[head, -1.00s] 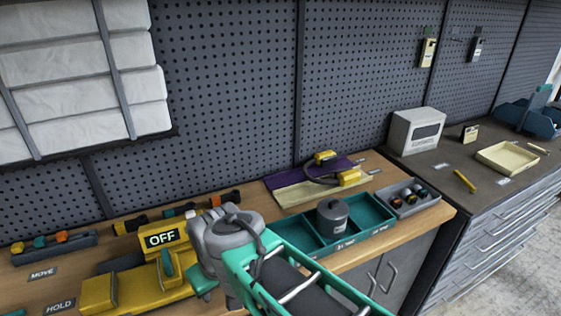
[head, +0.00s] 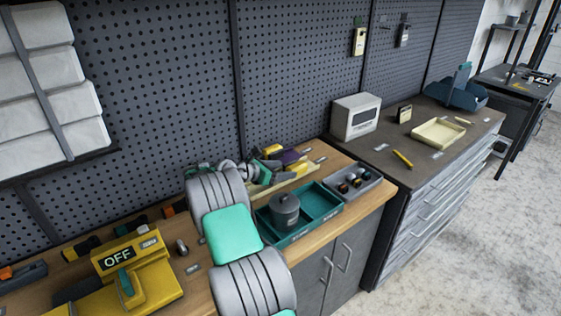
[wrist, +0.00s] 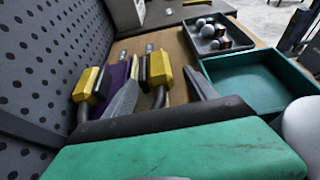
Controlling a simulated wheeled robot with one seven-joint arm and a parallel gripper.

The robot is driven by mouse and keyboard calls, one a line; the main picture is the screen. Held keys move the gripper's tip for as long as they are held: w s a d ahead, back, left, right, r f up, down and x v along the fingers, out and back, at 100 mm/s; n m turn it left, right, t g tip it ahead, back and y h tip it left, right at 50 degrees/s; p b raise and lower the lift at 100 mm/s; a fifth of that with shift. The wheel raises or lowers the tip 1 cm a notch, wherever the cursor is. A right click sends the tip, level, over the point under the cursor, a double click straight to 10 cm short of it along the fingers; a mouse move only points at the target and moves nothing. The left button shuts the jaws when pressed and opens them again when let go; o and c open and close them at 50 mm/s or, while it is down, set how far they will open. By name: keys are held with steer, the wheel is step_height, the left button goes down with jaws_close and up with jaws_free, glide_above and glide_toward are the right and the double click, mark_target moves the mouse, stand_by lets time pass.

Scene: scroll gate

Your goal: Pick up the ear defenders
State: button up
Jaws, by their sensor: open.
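The ear defenders, two yellow cups with a dark band, lie on a purple and pale yellow mat at the back of the wooden bench. In the wrist view the nearer-right cup (wrist: 157,67) shows between the two grey fingers of my gripper (wrist: 161,70), and the other cup (wrist: 87,83) lies left of the left finger. My gripper is open; I cannot tell whether a finger touches the cup. In the head view my gripper (head: 264,168) is over the mat and partly covers the ear defenders (head: 286,176).
A teal divided tray (head: 318,205) with a dark grey pot (head: 285,207) stands right of my gripper. Beyond it is a grey tray (head: 374,178) with small round items. A yellow OFF device (head: 140,283) stands at the left. The pegboard wall (head: 170,90) rises close behind.

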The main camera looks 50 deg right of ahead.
mark_target(291, 167)
steer(key=p+x, duration=0.1)
steer(key=x, duration=0.5)
steer(key=shift+r, duration=0.2)
steer(key=shift+w+a, duration=0.1)
jaws_close()
